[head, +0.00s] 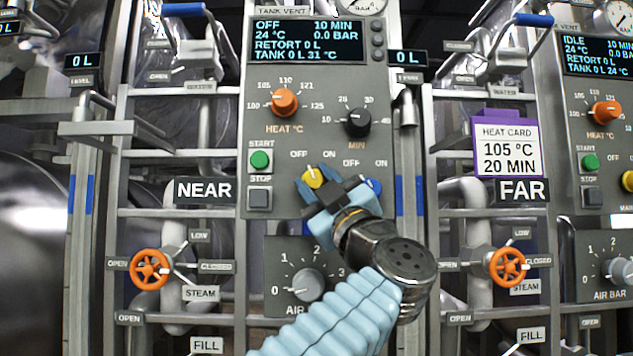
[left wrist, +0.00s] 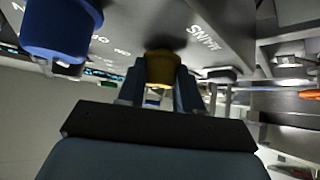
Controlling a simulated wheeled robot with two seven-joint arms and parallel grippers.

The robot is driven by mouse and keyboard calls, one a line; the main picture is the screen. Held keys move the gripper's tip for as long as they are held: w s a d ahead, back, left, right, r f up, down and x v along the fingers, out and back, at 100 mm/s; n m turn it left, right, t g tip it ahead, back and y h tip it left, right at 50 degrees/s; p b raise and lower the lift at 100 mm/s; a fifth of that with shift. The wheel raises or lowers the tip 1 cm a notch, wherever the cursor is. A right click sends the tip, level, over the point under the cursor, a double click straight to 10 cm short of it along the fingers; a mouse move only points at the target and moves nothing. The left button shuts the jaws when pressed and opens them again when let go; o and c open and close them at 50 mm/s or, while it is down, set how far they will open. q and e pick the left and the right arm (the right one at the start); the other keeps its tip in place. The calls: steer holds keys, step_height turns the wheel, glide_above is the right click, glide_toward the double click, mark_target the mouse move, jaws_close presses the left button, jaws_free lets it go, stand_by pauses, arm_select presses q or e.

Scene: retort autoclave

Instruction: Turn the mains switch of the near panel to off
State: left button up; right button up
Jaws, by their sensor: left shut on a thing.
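The near panel (head: 225,320) carries the yellow mains switch (head: 312,178), below an OFF mark. A pale pointer line on the switch appears to lean up and left, toward OFF. The near display (head: 306,40) reads OFF. My left gripper (head: 319,184) is shut on the yellow switch, with a finger on either side. In the left wrist view the yellow switch (left wrist: 161,68) sits between the fingers, close to the MAINS lettering. The fingers hide part of the switch and its ON side. My right gripper is not in view.
A blue knob (head: 373,186) sits just right of the gripper and shows large in the left wrist view (left wrist: 62,30). The green start button (head: 260,160) and grey stop button (head: 259,198) are to the left. The air knob (head: 307,285) is below. A far panel stands at right.

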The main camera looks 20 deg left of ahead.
arm_select(q)
steer(key=shift+n+g, duration=1.2)
steer(key=shift+n, duration=0.4)
steer(key=shift+g+y, duration=0.3)
steer(key=o, duration=1)
steer(key=shift+o, duration=0.2)
steer(key=shift+d, duration=0.1)
steer(key=b+v, duration=0.4)
steer(key=v, duration=0.9)
steer(key=shift+s+d+f, duration=0.15)
steer(key=shift+s+f, duration=0.05)
